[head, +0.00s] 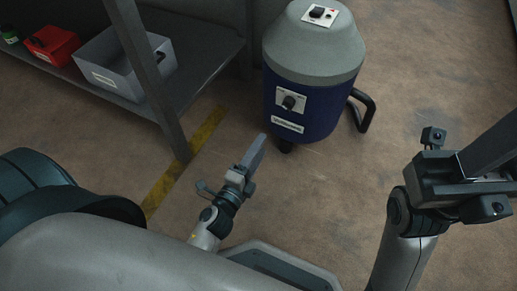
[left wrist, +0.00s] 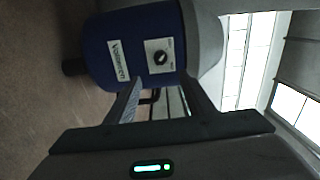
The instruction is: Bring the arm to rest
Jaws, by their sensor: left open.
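My left gripper (head: 255,155) is held out over the floor in the middle of the head view, in front of a blue and grey vacuum. In the left wrist view its two fingers (left wrist: 161,88) stand apart with nothing gripped between them. My right gripper (head: 490,147) is at the right edge of the head view, pointing up and right. Its fingers are partly cut off by the frame, so I cannot tell its opening.
The vacuum (head: 315,85) stands upright on the brown floor and also shows in the left wrist view (left wrist: 135,48). A metal shelf (head: 199,63) at upper left bears a grey bin (head: 112,78) and a red box (head: 52,45). A yellow line (head: 165,185) crosses the floor. Floor right of the vacuum is clear.

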